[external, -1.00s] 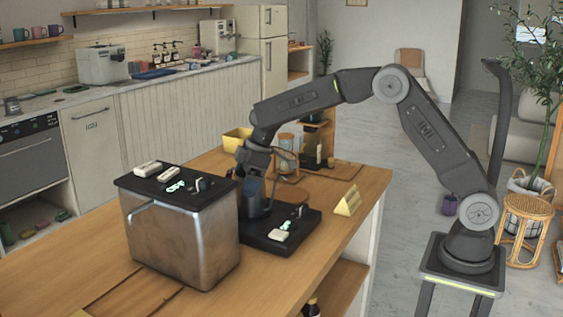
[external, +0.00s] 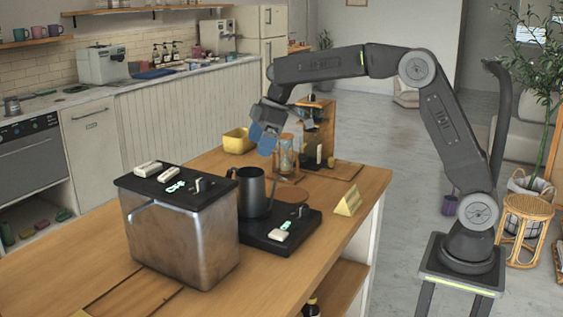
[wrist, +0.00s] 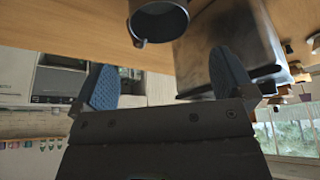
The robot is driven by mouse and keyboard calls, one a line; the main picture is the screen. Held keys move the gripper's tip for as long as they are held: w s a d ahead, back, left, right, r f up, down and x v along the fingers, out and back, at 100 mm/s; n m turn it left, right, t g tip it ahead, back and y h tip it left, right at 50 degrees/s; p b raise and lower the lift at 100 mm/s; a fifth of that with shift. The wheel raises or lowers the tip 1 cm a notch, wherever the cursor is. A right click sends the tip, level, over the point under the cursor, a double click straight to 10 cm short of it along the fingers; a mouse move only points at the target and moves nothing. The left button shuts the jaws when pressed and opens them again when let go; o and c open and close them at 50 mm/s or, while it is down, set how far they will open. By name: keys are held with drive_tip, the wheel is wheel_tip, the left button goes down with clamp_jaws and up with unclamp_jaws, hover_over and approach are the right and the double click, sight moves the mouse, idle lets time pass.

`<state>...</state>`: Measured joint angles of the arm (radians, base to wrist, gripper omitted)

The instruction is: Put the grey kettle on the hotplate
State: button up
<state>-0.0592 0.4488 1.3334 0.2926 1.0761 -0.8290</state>
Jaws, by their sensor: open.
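The grey kettle (external: 252,194) stands upright on the black hotplate (external: 301,226), at the end away from its knob and switch. The steel box hides part of the hotplate's left side. My gripper (external: 265,137) is open and empty, raised above and behind the kettle, clear of it. In the wrist view, the blue finger pads of my gripper (wrist: 165,78) are spread wide with nothing between them. The kettle (wrist: 158,22) shows there at the top edge, partly cut off, beyond the fingers.
A steel box with a black lid (external: 180,235) stands close left of the hotplate. A yellow folded card (external: 347,201) is to the right. An hourglass (external: 286,156) and yellow bin (external: 238,141) stand behind. The counter's front left is mostly clear.

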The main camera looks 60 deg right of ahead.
drive_tip(key=shift+s+d+r, duration=0.15)
drive_tip(key=shift+s+r, duration=0.1)
drive_tip(key=shift+r, duration=0.3)
drive_tip(key=s+d+r+m+h, duration=0.1)
drive_tip(key=s+d+r+m, duration=0.25)
drive_tip(key=s, duration=0.65)
drive_tip(key=s+d+f+m+t+h, duration=0.1)
drive_tip(key=s+d+f+m, duration=0.1)
drive_tip(key=s, duration=0.9)
drive_tip(key=s+d+f+m+t+h, duration=0.1)
drive_tip(key=s+d+m, duration=0.1)
drive_tip(key=s, duration=0.9)
drive_tip(key=shift+f+m, duration=0.4)
drive_tip(key=shift+m, duration=0.35)
